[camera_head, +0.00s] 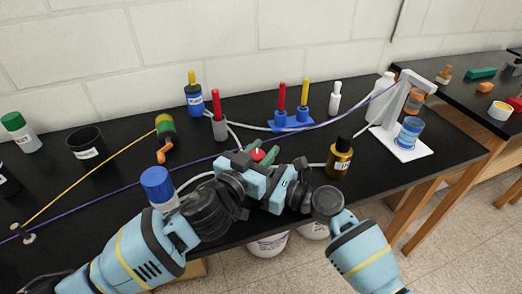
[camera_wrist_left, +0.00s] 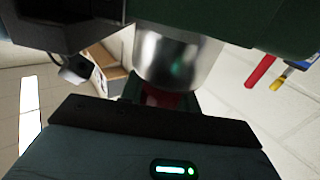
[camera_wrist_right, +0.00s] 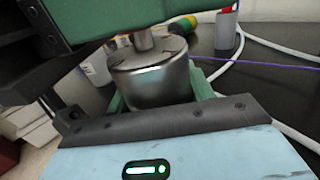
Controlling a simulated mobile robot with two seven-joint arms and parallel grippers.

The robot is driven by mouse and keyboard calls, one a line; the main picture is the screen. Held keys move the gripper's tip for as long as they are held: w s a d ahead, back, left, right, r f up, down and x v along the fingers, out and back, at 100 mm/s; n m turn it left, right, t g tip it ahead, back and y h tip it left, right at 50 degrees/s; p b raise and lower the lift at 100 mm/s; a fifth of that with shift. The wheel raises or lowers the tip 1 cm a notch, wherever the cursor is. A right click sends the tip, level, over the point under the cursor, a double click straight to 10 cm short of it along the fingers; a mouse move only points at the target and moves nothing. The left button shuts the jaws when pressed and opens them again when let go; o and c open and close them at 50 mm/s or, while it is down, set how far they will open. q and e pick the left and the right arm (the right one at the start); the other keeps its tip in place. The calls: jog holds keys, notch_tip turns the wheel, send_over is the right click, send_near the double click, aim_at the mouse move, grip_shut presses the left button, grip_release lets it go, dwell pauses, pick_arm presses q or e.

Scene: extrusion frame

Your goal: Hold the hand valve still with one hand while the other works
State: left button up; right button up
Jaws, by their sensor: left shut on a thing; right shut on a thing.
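The hand valve shows in the head view only as a small red part (camera_head: 257,153) between my grippers; the rest is hidden. In the left wrist view a shiny metal cylinder (camera_wrist_left: 178,60), seemingly its body, sits between the fingers, with a dark red part below it. The right wrist view shows a metal cylinder (camera_wrist_right: 150,75) with a short stem between green fingers. My left gripper (camera_head: 246,156) is shut on the valve. My right gripper (camera_head: 267,155) is shut on the valve too, close beside the left one. Which part each holds is hard to tell.
A blue-capped bottle (camera_head: 158,186) stands close to my left wrist, and an amber bottle (camera_head: 340,158) stands right of the grippers. A blue stand with red and yellow tools (camera_head: 292,120) is behind. White tubing and a purple cord (camera_head: 325,122) cross the black bench.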

pick_arm(q)
jog(key=shift+s+d+f+m+g+h, duration=0.1)
jog(key=shift+m+g+h, duration=0.65)
jog(key=shift+h, duration=0.15)
jog(key=shift+s+d+m+g+h, duration=0.1)
jog(key=shift+m+g+h, duration=0.65)
jog(key=shift+h, duration=0.15)
jog(key=o, duration=1)
jog(key=shift+a, duration=0.15)
jog(key=v, duration=1.1)
jog(key=shift+s+a, duration=0.25)
jog(key=shift+s, duration=0.05)
jog(key=shift+c, duration=0.2)
